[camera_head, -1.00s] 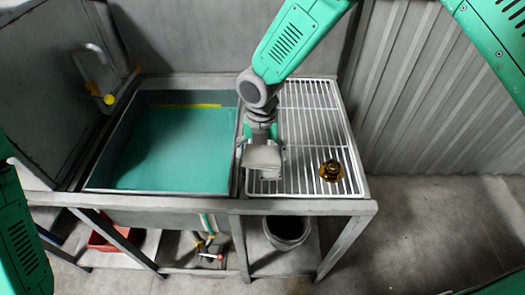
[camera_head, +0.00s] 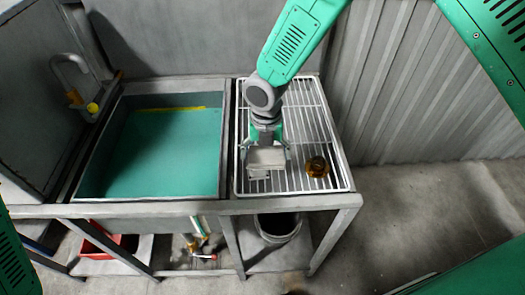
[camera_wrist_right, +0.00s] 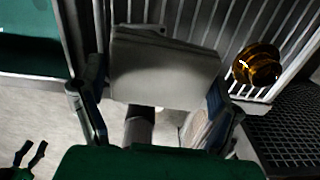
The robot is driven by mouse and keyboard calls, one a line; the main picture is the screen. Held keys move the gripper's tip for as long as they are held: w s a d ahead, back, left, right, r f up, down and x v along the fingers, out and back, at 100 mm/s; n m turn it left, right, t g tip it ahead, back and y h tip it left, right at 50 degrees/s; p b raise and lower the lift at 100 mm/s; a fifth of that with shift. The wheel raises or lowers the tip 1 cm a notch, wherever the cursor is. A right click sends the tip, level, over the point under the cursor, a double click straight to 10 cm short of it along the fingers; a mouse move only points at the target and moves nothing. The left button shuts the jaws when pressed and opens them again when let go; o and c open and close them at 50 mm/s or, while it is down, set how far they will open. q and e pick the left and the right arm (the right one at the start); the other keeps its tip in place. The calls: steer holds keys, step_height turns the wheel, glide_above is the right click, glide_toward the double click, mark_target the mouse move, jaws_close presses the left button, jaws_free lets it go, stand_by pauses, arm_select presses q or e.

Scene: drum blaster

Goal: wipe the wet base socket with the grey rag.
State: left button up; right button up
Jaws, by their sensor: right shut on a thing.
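The grey rag (camera_head: 265,158) is a pale, folded block in my right gripper (camera_head: 267,150), above the left part of the metal rack (camera_head: 303,112). In the right wrist view the rag (camera_wrist_right: 165,72) sits between the two fingers of the right gripper (camera_wrist_right: 155,95). The base socket (camera_head: 317,167) is a round, glossy amber-brown piece on the rack near its front right corner. It lies to the right of the rag, apart from it, and also shows in the wrist view (camera_wrist_right: 257,65). My left gripper (camera_wrist_right: 30,155) shows small at the lower left of the wrist view, fingers apart and empty.
A dark bucket (camera_head: 279,228) and a red bin (camera_head: 100,240) stand below. A corrugated wall (camera_head: 400,90) rises at the right.

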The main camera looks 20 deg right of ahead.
mark_target(249, 154)
steer(key=shift+a, duration=0.1)
steer(key=shift+w+a, duration=0.25)
steer(key=shift+a, duration=0.45)
steer(key=shift+w+a, duration=0.2)
steer(key=shift+a, duration=0.45)
steer(key=shift+w+a, duration=0.25)
steer(key=shift+a, duration=0.45)
steer(key=shift+s+d+p, duration=0.2)
steer(key=shift+d+p, duration=0.1)
steer(key=shift+d, duration=0.2)
steer(key=shift+s+d+p, duration=0.2)
steer(key=shift+d+p, duration=0.05)
steer(key=shift+d, duration=0.2)
steer(key=shift+s+d+p, duration=0.2)
steer(key=shift+d, duration=0.4)
steer(key=shift+s+d+p, duration=0.15)
steer(key=shift+d+p, duration=0.05)
steer(key=shift+d, duration=0.4)
step_height(249, 154, up, 4)
steer(key=p, duration=0.3)
steer(key=shift+f, duration=0.15)
steer(key=shift+r+p, duration=0.3)
steer(key=shift+r, duration=0.85)
